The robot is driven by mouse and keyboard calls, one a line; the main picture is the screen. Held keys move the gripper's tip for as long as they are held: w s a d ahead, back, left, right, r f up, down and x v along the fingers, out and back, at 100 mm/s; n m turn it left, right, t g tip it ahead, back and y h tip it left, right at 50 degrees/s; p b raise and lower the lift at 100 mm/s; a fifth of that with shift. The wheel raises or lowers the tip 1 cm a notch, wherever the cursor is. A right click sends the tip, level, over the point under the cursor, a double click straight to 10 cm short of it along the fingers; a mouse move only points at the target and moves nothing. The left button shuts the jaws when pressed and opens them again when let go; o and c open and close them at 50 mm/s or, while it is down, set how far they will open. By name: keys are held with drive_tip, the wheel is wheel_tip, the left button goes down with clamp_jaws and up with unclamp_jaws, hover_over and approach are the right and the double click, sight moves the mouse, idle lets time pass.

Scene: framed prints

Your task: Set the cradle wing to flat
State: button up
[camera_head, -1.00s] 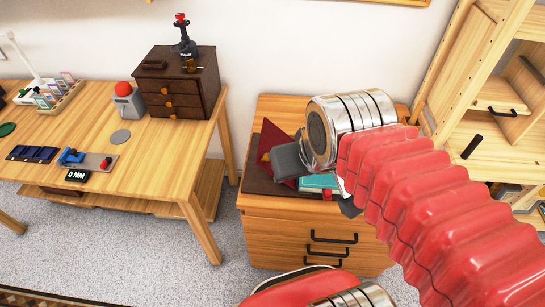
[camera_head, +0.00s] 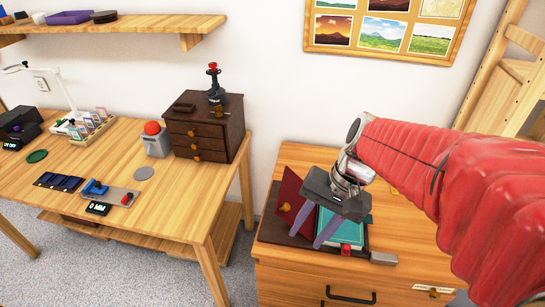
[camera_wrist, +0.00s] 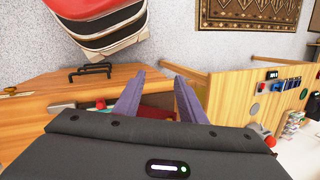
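The cradle (camera_head: 279,232) is a dark brown base on top of the wooden drawer cabinet. Its dark red wing (camera_head: 290,190) stands raised and tilted at the left, with a small brass knob (camera_head: 284,207) low on it. A teal book (camera_head: 340,228) lies in the cradle to the right, with a red knob (camera_head: 346,249) at its front edge. My gripper (camera_head: 301,240) hangs over the cradle, its purple fingers spread and pointing down, just right of the wing. It looks empty. In the wrist view my gripper (camera_wrist: 157,88) is also open; its body hides most of the cradle.
The cabinet top (camera_head: 390,215) is clear at right except for a small grey block (camera_head: 383,258). A desk at left holds a dark drawer box (camera_head: 205,130), a red-button device (camera_head: 155,140) and a slider gauge (camera_head: 108,195). Framed prints (camera_head: 382,25) hang above.

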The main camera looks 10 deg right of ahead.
wheel_tip(320, 180, down, 2)
drive_tip(key=w+m+g+y, duration=0.1)
drive_tip(key=w+m+y, duration=0.1)
drive_tip(key=m+t+y, duration=0.8)
drive_tip(key=m+y, duration=0.3)
drive_tip(key=m, duration=0.3)
approach(289, 206)
drive_tip(key=v, duration=0.5)
drive_tip(key=shift+r, duration=0.25)
drive_tip(key=x, duration=1.3)
drive_tip(key=shift+w+a+f, duration=0.1)
drive_tip(key=shift+a+f, duration=0.1)
drive_tip(key=shift+a, duration=0.15)
drive_tip(key=shift+c, duration=0.3)
clamp_jaws()
